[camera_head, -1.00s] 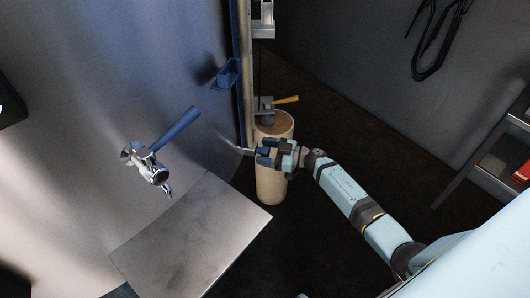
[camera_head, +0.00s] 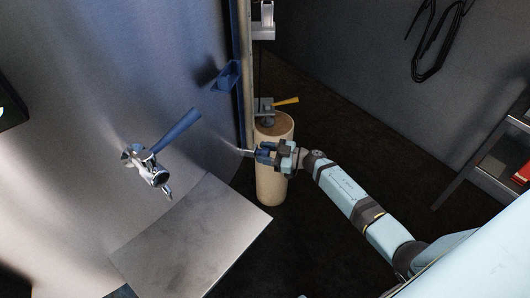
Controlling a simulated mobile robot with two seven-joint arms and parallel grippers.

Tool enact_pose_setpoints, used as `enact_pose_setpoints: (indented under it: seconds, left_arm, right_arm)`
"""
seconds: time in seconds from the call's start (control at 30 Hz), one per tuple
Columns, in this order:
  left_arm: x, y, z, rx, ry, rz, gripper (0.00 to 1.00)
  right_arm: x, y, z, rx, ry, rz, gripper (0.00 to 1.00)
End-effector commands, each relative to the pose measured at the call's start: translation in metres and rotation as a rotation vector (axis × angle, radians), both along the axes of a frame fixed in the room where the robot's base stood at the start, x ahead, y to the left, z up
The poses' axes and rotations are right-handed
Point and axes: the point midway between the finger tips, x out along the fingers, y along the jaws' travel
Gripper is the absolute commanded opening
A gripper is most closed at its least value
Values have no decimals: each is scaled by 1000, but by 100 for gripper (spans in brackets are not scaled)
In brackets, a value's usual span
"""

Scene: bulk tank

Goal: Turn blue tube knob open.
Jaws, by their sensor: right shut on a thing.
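My right gripper (camera_head: 264,153) reaches in from the right and is shut at the foot of the tall narrow tube (camera_head: 241,80) on the tank's side. A small blue knob (camera_head: 262,157) sits between its fingers, mostly hidden by them. A thin metal stem (camera_head: 244,151) runs from the knob towards the tank wall. How far the knob is turned cannot be made out. My left gripper is not in view.
A chrome tap with a long blue handle (camera_head: 177,131) sticks out of the tank wall (camera_head: 80,80). Below it is a bare metal plate (camera_head: 195,235). A tan cylinder (camera_head: 271,185) stands behind my gripper, near a yellow-handled valve (camera_head: 287,101). A shelf (camera_head: 490,150) stands at right.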

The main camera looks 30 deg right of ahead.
Motion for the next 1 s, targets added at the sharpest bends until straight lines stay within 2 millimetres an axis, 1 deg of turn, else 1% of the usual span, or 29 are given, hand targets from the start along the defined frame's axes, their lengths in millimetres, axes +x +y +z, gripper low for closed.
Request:
enact_pose_setpoints:
  seconds: [0.27,0.8,1.0]
  left_arm:
    - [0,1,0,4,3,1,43]
    - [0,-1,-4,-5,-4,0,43]
    - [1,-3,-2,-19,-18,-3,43]
  right_arm:
    - [-1,-1,-1,-159,-154,1,18]
    - [-2,1,-3,-522,-519,2,18]
    - [-2,1,-4,-656,-653,2,18]
